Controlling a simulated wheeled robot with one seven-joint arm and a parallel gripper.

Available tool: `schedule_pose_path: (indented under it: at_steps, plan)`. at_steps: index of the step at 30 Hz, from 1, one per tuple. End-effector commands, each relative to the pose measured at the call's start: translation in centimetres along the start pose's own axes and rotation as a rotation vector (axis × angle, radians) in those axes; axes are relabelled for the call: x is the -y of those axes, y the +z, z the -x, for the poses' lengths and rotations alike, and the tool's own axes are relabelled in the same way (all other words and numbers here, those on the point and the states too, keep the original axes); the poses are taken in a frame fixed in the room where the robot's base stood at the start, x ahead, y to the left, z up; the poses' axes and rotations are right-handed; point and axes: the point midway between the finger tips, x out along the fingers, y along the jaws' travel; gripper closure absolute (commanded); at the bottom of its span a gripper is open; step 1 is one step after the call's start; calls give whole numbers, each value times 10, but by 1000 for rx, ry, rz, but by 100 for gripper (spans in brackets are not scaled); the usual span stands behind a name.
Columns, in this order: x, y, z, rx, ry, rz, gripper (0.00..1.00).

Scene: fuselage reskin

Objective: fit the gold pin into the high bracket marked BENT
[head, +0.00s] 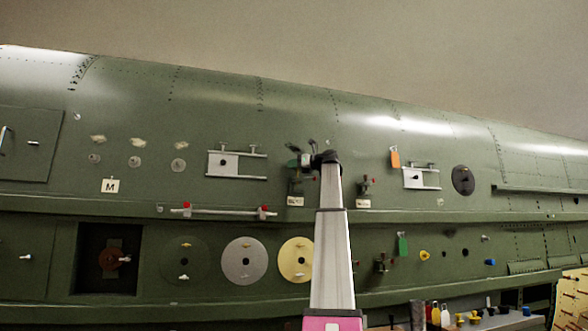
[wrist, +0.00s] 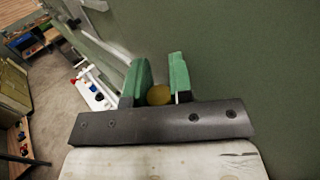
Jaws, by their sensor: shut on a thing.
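My gripper (wrist: 158,78) shows in the wrist view with two green fingers shut on the gold pin (wrist: 158,95), whose round end shows between them. In the head view my gripper (head: 303,160) is small, at the top of my arm, up against the green fuselage side. A high bracket (head: 297,187) with a white label (head: 295,201) sits just below it, partly hidden by the gripper. A second high bracket (head: 366,187) with its own label (head: 363,204) is to the right of my arm. The lettering is too small to read surely. I cannot tell whether the pin touches a bracket.
A rail with red ends (head: 222,211) runs left of the brackets. A plate fixture (head: 236,164) is left of my gripper, and another (head: 420,178) with an orange tag (head: 395,157) is to the right. A bench (head: 490,323) with small parts stands lower right.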

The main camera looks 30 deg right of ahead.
Motion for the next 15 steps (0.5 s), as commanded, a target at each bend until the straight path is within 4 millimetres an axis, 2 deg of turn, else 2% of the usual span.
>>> schedule_pose_path:
  at_steps: [15]
  plan:
    - [0,18,0,0,0,1,100]
